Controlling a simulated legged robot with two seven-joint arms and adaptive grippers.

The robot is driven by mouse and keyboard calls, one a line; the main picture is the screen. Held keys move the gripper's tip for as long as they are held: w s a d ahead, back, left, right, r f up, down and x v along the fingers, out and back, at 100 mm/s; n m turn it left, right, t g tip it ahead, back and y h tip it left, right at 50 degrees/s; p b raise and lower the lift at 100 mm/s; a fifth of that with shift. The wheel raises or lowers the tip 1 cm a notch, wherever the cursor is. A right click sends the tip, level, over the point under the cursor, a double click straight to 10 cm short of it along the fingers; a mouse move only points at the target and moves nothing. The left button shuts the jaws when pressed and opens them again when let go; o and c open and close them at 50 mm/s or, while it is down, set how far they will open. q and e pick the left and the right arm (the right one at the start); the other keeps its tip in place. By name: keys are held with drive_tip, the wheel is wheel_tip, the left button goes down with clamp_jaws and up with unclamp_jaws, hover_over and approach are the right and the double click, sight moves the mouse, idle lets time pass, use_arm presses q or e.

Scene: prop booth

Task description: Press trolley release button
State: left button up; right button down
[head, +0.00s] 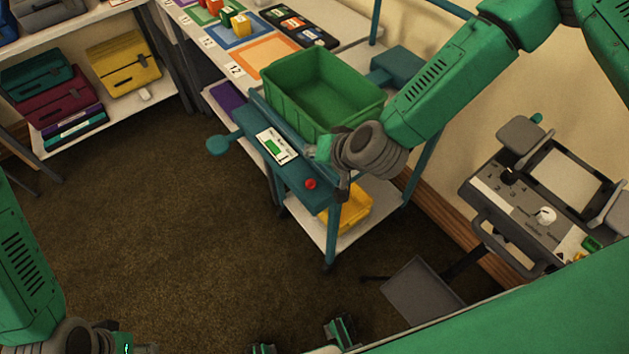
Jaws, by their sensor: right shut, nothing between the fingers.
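The teal trolley (329,232) stands right of centre, with a sloping teal panel at its near end. A round red button (311,184) sits on the lower right of that panel, and a white card with a green patch (276,146) lies to its upper left. My right gripper (324,150) is over the panel's far edge, above the red button in the picture and apart from it. It is shut and empty, partly hidden by its wrist. My left arm comes in at the lower left; its gripper (128,349) is mostly cut off by the bottom edge.
A green crate (335,118) is on the trolley top, and a yellow bin (346,209) on its lower shelf. A grey control console (490,199) stands at the right. Shelves with coloured cases (53,93) are at the left. The brown carpet between is open.

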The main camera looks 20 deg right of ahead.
drive_tip(key=b, duration=0.4)
hover_over(309, 183)
drive_tip(key=f, duration=0.5)
drive_tip(key=shift+a, duration=0.3)
drive_tip(key=d+f+b, duration=0.1)
drive_tip(key=d+f, duration=0.1)
drive_tip(key=shift+f+b, duration=0.35)
drive_tip(key=shift+d+f, duration=0.1)
drive_tip(key=shift+a, duration=1)
drive_tip(key=shift+d, duration=0.9)
drive_tip(key=shift+a, duration=0.75)
drive_tip(key=shift+d+f+b, duration=0.2)
drive_tip(key=shift+d, duration=0.3)
drive_tip(key=shift+d+f+b, duration=0.15)
drive_tip(key=shift+d+f, duration=0.05)
drive_tip(key=shift+d, duration=0.25)
use_arm(q)
wheel_tip(309, 183, down, 7)
drive_tip(key=a, duration=0.1)
drive_tip(key=shift+a+f, duration=0.15)
drive_tip(key=shift+a, duration=0.1)
use_arm(e)
drive_tip(key=shift+a, duration=0.45)
